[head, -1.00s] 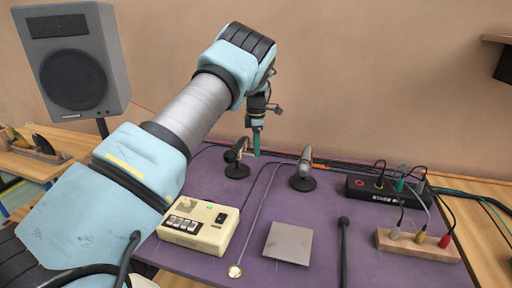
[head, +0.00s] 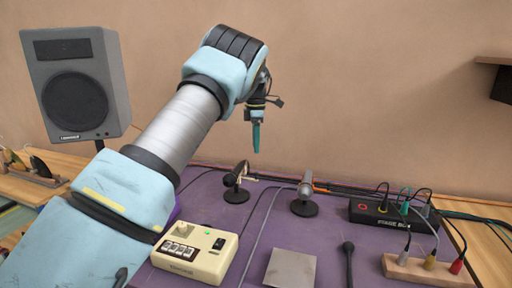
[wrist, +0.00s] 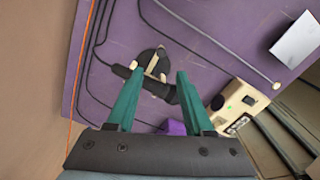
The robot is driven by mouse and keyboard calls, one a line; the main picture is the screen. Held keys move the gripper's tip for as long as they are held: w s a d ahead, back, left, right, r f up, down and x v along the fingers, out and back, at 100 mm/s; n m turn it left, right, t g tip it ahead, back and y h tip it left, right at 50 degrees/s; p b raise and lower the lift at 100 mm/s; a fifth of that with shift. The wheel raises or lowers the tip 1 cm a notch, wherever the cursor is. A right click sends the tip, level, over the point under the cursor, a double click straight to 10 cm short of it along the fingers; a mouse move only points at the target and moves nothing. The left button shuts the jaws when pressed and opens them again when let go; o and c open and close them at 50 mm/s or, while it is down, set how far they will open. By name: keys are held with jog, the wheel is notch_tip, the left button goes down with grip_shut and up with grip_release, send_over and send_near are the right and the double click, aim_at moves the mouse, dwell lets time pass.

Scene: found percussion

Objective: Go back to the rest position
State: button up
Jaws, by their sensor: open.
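My gripper (head: 256,137) hangs in the air above the back of the purple table, its teal fingers pointing down. In the wrist view my gripper (wrist: 158,88) shows its two fingers apart with nothing held. A black microphone on a round stand (head: 236,182) stands on the table below my gripper. The same microphone (wrist: 152,80) lies beyond the fingertips in the wrist view, with a gap between.
A grey microphone (head: 304,192), a cream recorder box (head: 196,252), a grey plate (head: 291,268), a stage box (head: 388,213) and a wooden block with plugs (head: 425,270) sit on the purple table (head: 330,238). A speaker (head: 76,84) stands at left. Air around my gripper is clear.

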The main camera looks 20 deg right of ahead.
jog(key=s+a+m, duration=0.3)
jog(key=a+m, duration=0.3)
jog(key=a, duration=2)
jog(key=s+a+f+m, duration=0.1)
jog(key=s+a+m, duration=0.4)
jog(key=s, duration=0.5)
jog(key=s+a+f+m+t, duration=0.1)
jog(key=s+a+m, duration=0.3)
jog(key=s+a, duration=0.5)
jog(key=shift+s+a+f+m+t, duration=0.2)
jog(key=shift+s+m+t, duration=0.15)
jog(key=shift+s, duration=0.9)
